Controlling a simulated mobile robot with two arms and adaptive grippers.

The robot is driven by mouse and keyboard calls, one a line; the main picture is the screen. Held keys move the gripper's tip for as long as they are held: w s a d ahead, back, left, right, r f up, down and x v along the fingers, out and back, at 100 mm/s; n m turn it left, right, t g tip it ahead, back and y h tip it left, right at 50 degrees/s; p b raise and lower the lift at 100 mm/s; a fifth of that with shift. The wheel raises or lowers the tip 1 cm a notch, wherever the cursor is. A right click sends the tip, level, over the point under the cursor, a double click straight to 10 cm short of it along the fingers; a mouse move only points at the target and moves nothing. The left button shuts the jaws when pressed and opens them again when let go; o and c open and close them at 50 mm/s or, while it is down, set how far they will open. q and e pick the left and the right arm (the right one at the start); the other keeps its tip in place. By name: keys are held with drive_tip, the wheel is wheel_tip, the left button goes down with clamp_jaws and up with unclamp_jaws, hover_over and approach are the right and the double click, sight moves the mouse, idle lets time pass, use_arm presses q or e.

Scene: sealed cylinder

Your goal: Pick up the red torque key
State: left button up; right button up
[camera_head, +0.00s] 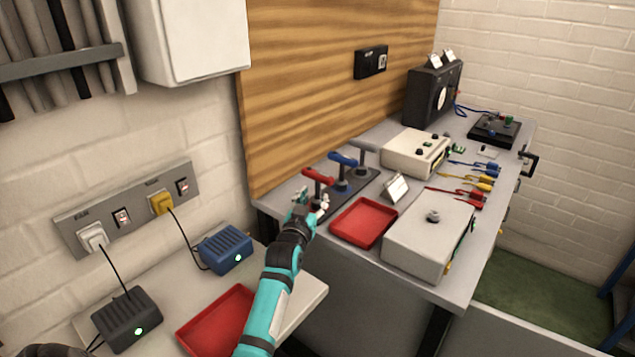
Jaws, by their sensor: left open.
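The red torque key (318,176) stands upright in a dark stand (352,190) on the long bench, with its T-shaped handle on top. It is the nearest of the keys there. A blue key (342,160) and a grey key (363,148) stand behind it in the same stand. My left gripper (312,199) is open at the red key, just below its handle. The gripper hides the lower part of the key, and I cannot tell whether the fingers touch it.
A red tray (364,223) and a white box (430,236) lie right of the gripper. A small card (397,188) stands behind the tray. Clips and instruments fill the bench further back. A lower table at left holds a blue adapter (225,250) and another red tray (217,321).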

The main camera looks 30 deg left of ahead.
sight(317, 193)
use_arm(q)
drive_tip(key=x, duration=0.4)
drive_tip(key=shift+d, duration=0.1)
clamp_jaws()
idle(0.4)
